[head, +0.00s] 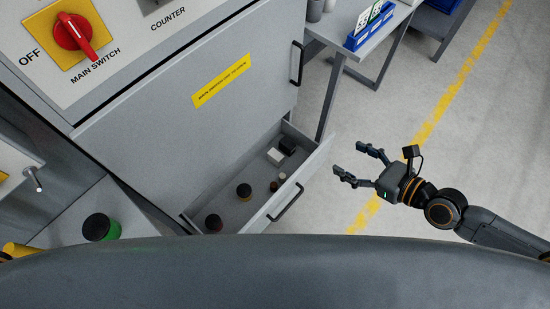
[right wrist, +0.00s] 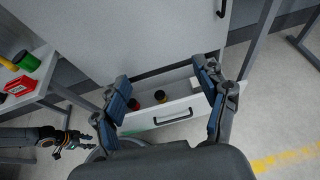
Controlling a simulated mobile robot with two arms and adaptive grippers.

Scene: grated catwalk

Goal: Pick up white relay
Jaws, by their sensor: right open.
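The white relay (head: 275,156) is a small white block in the open grey drawer (head: 313,164), beside a black block (head: 288,146) near the drawer's right end. My right gripper (head: 349,160) is open and empty, to the right of the drawer in the head view. My left gripper (right wrist: 72,142) shows small at the lower left of the right wrist view. Its jaw state is unclear.
Dark round-topped parts (head: 244,192) stand in the drawer. The drawer's front has a dark handle (head: 285,203). The cabinet front (head: 190,95) rises behind the drawer. A table with a blue rack (head: 368,35) stands at the upper right. Floor right of the drawer is clear.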

